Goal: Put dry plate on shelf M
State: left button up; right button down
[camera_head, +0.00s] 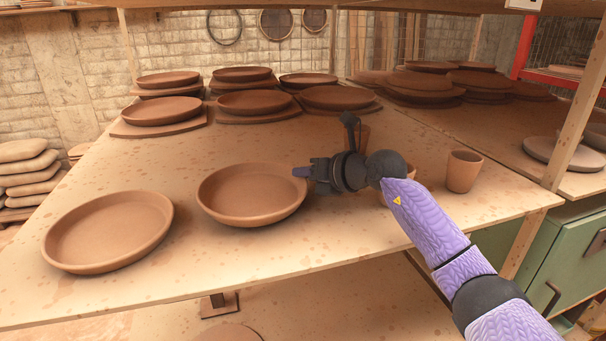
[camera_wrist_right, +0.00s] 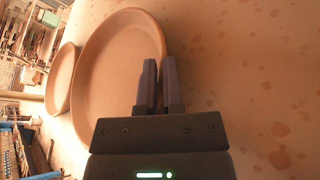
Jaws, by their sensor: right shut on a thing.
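A round brown clay plate (camera_head: 252,193) is at the front middle of the wooden shelf (camera_head: 330,230). My right gripper (camera_head: 303,172) is at its right rim, shut on that rim. In the right wrist view the fingers (camera_wrist_right: 159,88) pinch the edge of the plate (camera_wrist_right: 110,75). The plate looks level, at or very near the shelf surface; I cannot tell if it touches. A second similar plate (camera_head: 108,231) lies to its left near the front edge, and it also shows in the right wrist view (camera_wrist_right: 60,78). My left gripper is not in view.
Several plates on square boards (camera_head: 252,103) stand at the back of the shelf. A clay cup (camera_head: 463,171) stands right of my arm, with other cups partly hidden behind it. A wooden post (camera_head: 575,105) rises at the right. Bare shelf lies behind the held plate.

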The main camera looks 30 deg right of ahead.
jog(key=shift+w+f, duration=0.2)
jog(key=shift+f, duration=0.3)
jog(key=shift+s, duration=0.1)
jog(key=c, duration=1.2)
grip_release()
jog(key=shift+f, duration=0.15)
jog(key=o, duration=0.4)
jog(key=shift+o, duration=0.2)
